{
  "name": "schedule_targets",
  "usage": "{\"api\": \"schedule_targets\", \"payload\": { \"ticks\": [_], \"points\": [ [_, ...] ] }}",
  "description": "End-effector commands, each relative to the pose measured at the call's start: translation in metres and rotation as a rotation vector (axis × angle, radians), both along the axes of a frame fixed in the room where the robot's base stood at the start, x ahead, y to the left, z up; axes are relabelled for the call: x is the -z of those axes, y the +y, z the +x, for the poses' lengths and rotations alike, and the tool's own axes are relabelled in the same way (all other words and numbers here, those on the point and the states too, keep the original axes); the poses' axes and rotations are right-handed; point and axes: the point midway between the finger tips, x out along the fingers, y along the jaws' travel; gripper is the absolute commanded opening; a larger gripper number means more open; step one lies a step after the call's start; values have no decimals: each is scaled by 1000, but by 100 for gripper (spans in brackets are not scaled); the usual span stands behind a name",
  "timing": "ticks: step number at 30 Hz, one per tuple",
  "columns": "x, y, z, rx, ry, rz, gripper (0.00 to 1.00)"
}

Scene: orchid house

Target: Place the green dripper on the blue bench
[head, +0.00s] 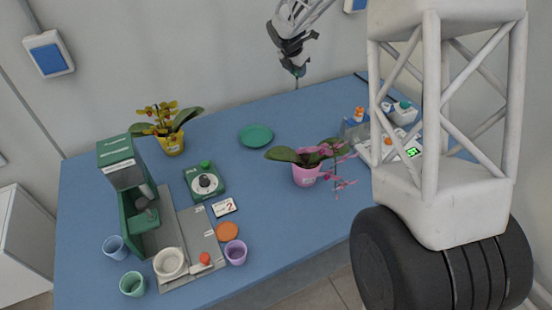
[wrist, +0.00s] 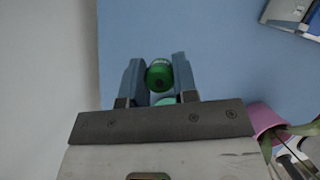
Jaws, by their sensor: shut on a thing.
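My gripper (head: 296,70) hangs above the back of the blue bench (head: 225,170). In the wrist view its fingers (wrist: 159,66) are shut on the green dripper (wrist: 159,77), which shows as a round green top between them. In the head view the dripper is small and dark under the fingers, and its shape is hard to make out. The bench surface (wrist: 225,60) lies below the gripper in the wrist view. Whether the dripper's tip touches the bench I cannot tell for sure; it seems to be held above it.
A green saucer (head: 256,135) lies on the bench, left of the gripper. A pink-potted orchid (head: 306,175) stands in front. A yellow-potted orchid (head: 171,146), a green machine (head: 122,165), a round-dial device (head: 205,184) and several cups are at left. Bench between saucer and orchid is bare.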

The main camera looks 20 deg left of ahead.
Motion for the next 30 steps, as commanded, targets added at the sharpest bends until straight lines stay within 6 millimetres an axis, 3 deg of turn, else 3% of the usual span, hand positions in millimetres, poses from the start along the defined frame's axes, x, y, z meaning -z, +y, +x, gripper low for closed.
{"api": "schedule_targets", "payload": {
  "ticks": [1,9,15,21,30],
  "points": [
    [5,-18,4,3,2,-1,2],
    [30,-102,15,-5,2,-1,2],
    [45,-153,17,-14,1,-1,2],
    [53,-181,16,-20,0,-1,2],
    [56,-188,16,-23,0,-1,2]
  ]
}}
